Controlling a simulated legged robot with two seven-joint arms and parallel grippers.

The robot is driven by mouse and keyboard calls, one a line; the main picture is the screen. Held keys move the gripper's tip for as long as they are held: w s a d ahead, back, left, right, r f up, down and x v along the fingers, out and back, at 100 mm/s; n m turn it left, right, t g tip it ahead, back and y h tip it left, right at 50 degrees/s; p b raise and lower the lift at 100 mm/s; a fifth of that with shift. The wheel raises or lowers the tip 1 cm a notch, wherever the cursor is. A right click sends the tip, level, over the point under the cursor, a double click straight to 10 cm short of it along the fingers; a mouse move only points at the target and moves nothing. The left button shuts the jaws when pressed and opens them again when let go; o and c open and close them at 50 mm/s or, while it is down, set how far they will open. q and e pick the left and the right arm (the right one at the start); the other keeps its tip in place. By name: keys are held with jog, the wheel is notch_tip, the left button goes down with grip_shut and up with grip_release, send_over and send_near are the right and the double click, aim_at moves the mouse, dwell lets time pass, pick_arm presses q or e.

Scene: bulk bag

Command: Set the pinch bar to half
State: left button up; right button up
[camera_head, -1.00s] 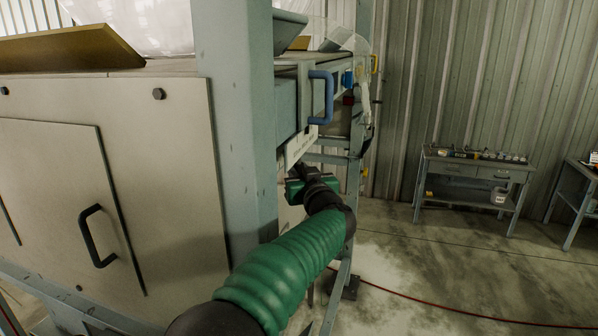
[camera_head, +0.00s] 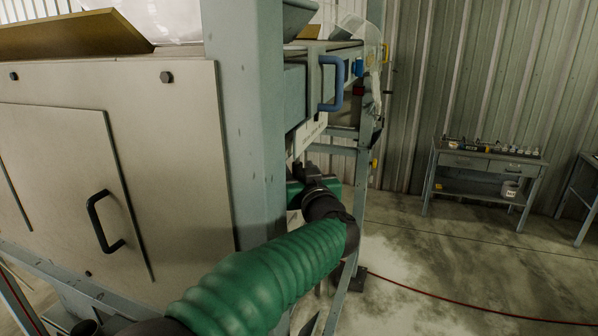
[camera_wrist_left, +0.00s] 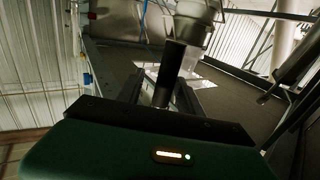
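A blue handle (camera_head: 333,84) hangs on the front of a grey slide housing beside the blue-grey post; I cannot tell whether it belongs to the pinch bar. My left gripper (camera_head: 315,188) is below that handle, partly hidden by its own wrist and the post. In the left wrist view the two fingers of this gripper (camera_wrist_left: 160,95) stand apart. A dark cylindrical bar (camera_wrist_left: 173,68) rises between or just beyond them, below a pale rounded fitting (camera_wrist_left: 198,22). Light shows between the bar and the left finger. My right gripper is out of view.
The blue-grey post (camera_head: 246,120) stands close beside my left arm. A pale cabinet panel (camera_head: 190,150) with a black handle (camera_head: 100,222) is at left. A workbench (camera_head: 485,175) stands by the far wall. A red hose (camera_head: 450,300) lies on open floor.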

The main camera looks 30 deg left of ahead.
pick_arm(q)
jog(key=shift+s+r, duration=0.1)
jog(key=shift+s, duration=0.15)
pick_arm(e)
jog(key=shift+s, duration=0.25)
